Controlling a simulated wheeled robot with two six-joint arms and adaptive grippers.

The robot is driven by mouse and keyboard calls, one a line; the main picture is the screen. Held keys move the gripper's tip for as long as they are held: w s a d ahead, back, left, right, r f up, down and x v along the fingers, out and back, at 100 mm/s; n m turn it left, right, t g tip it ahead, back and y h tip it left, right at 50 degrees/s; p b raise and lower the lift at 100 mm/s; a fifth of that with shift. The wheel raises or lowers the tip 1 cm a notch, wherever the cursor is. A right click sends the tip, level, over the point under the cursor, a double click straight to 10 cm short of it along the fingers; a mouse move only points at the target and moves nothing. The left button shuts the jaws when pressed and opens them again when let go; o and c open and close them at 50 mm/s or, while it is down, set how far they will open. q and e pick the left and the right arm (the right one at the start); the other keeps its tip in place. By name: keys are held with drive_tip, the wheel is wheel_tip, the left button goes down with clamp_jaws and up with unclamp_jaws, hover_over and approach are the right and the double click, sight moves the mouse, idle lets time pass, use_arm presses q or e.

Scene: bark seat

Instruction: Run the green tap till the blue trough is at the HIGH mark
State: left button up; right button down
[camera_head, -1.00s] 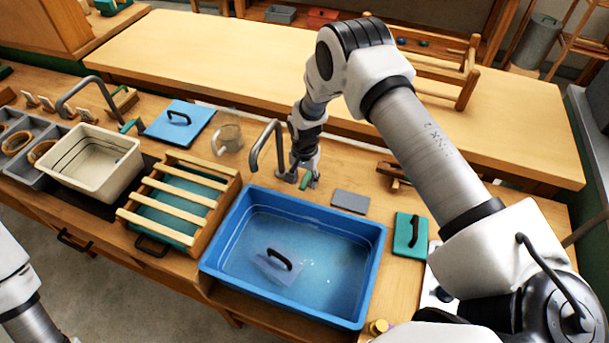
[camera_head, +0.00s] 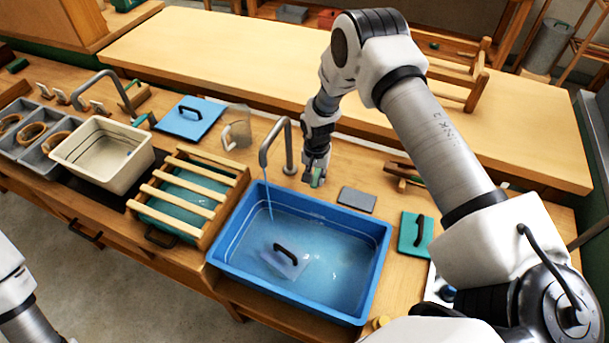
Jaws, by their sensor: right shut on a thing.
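The blue trough (camera_head: 378,262) stands on the bench and holds water. Faint lines run along its inner walls, but I cannot read a HIGH mark. A grey tap spout (camera_head: 274,143) arches over its back left corner, and a thin stream of water (camera_head: 269,204) falls from it into the trough. My right gripper (camera_head: 315,180) is shut on the green tap handle (camera_head: 317,183), which it mostly hides, just behind the trough. A clear plate with a black handle (camera_head: 286,254) lies in the trough. My left arm shows at the left edge, its gripper out of view.
A slatted wooden rack over a green tub (camera_head: 200,190) stands left of the trough. A cream tub (camera_head: 138,160) is farther left. A grey slab (camera_head: 357,199) and a green board with handle (camera_head: 415,234) lie to the right. A blue board (camera_head: 190,118) lies behind the rack.

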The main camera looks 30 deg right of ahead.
drive_tip(key=shift+s+d+f+n, duration=0.15)
drive_tip(key=shift+d+n, duration=0.1)
drive_tip(key=shift+n, duration=0.15)
drive_tip(key=shift+s+d+n+b, duration=0.3)
drive_tip(key=shift+n+b, duration=0.1)
drive_tip(key=shift+n, duration=0.3)
drive_tip(key=shift+s+d+n+b, duration=0.15)
drive_tip(key=shift+d+n+b, duration=0.25)
drive_tip(key=shift+n, duration=0.5)
drive_tip(key=shift+s+d+n+b, duration=0.2)
drive_tip(key=shift+d+n, duration=0.25)
drive_tip(key=shift+n, duration=0.45)
drive_tip(key=c, duration=1.2)
unclamp_jaws()
drive_tip(key=shift+w, duration=0.1)
drive_tip(key=shift+o, duration=1)
drive_tip(key=shift+w, duration=0.15)
